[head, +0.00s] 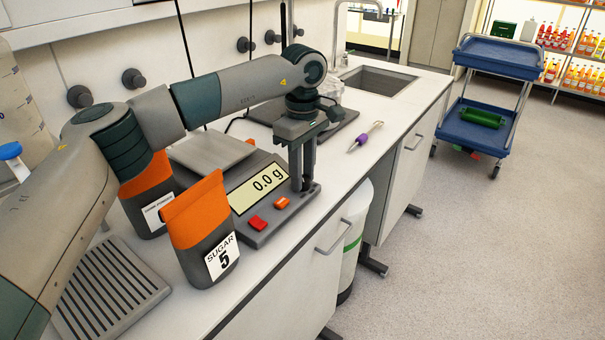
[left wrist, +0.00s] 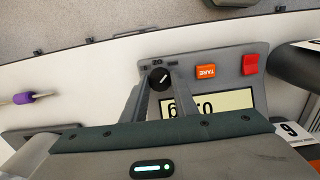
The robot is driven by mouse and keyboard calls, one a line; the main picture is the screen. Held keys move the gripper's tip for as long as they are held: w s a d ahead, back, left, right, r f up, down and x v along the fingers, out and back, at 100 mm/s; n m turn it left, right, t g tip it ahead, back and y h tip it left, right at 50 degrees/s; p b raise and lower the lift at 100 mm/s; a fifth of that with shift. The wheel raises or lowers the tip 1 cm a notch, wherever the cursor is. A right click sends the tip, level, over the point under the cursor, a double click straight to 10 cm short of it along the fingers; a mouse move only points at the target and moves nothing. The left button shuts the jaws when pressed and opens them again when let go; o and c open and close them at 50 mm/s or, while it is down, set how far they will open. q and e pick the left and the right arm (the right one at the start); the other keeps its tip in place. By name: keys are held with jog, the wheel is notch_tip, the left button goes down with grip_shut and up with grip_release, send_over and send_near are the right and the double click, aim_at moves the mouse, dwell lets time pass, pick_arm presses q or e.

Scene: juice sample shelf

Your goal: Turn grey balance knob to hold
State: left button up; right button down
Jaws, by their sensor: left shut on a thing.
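The balance (head: 245,236) stands on the counter with a flat pan (head: 212,150), and its display (head: 257,188) reads 0.0 g. My left gripper (head: 302,186) points down at the balance's front right corner. In the left wrist view, the dark round knob (left wrist: 160,78) with a light pointer line sits between my left fingertips (left wrist: 160,90), which are closed on its sides. The knob is hidden by my fingers in the head view. My right gripper is not in view.
An orange and grey sugar bag (head: 203,228) marked 5 stands close left of the balance, another bag (head: 149,196) behind it. Red (head: 256,222) and orange (head: 282,203) buttons lie near my fingers. A purple-handled tool (head: 364,138) lies toward the sink (head: 378,80).

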pick_arm(q)
jog(key=shift+w+r, duration=0.1)
jog(key=shift+r, duration=0.05)
jog(key=o, duration=0.8)
